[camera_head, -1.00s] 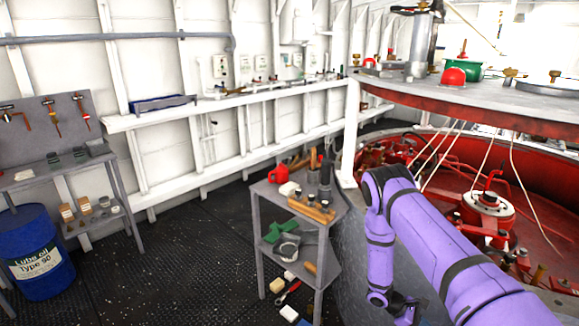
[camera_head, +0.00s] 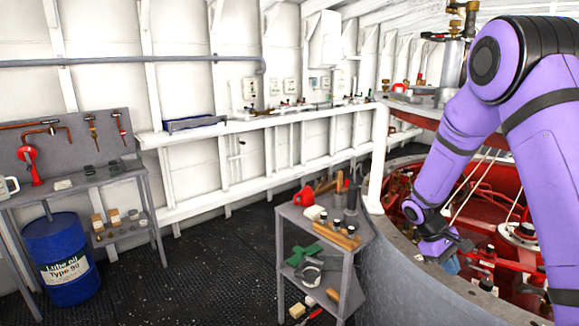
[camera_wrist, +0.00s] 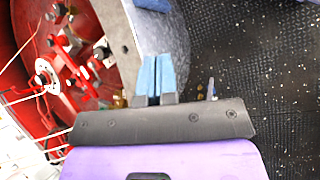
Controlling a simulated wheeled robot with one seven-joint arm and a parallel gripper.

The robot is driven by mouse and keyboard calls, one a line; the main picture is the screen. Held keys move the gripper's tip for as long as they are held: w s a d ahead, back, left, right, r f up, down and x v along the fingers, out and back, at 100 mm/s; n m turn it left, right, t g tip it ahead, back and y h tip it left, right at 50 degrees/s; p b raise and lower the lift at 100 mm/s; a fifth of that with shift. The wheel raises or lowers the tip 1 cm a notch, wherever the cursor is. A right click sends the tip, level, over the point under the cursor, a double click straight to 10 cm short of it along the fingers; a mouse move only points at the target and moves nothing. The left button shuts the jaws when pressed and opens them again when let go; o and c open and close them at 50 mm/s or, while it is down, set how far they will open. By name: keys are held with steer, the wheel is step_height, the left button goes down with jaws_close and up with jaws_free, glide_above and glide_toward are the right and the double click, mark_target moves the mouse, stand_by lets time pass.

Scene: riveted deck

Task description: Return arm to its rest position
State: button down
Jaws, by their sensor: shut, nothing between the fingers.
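My purple arm (camera_head: 452,130) fills the right side of the head view, its elbow high and its forearm hanging down. My gripper (camera_head: 452,264) is at the lower end, seen in front of the grey rim of the round red machine. In the wrist view my gripper (camera_wrist: 157,68) has its two blue fingers together, with nothing held between them. A grey rim section and dark floor show beyond the fingertips. Whether any part of the arm touches the machine cannot be told.
The round red machine (camera_head: 512,205) with pipes and valves is behind my arm. A grey shelf stand (camera_head: 349,262) with tools is left of my gripper. A blue oil drum (camera_head: 62,250) and a workbench (camera_head: 85,178) stand far left. Dark floor (camera_head: 190,285) between is clear.

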steer(key=s+a+r+m+t+y, duration=0.1)
steer(key=s+a+r+t, duration=0.3)
steer(key=r, duration=0.6)
steer(key=s+a+r+m+y, duration=0.1)
steer(key=s+r+m+y, duration=0.1)
steer(key=s+r, duration=0.65)
steer(key=s+a+r+m+t+y, duration=0.1)
steer(key=s+a+r+t, duration=0.1)
steer(key=s+r, duration=0.3)
steer(key=s+a+r+t+y, duration=0.1)
steer(key=s+a+r+t, duration=0.2)
steer(key=s+r, duration=0.3)
steer(key=s+a, duration=0.1)
steer(key=s, duration=0.3)
steer(key=shift+s+a+m+y, duration=0.15)
steer(key=shift+s+m+y, duration=0.15)
steer(key=shift+m, duration=0.1)
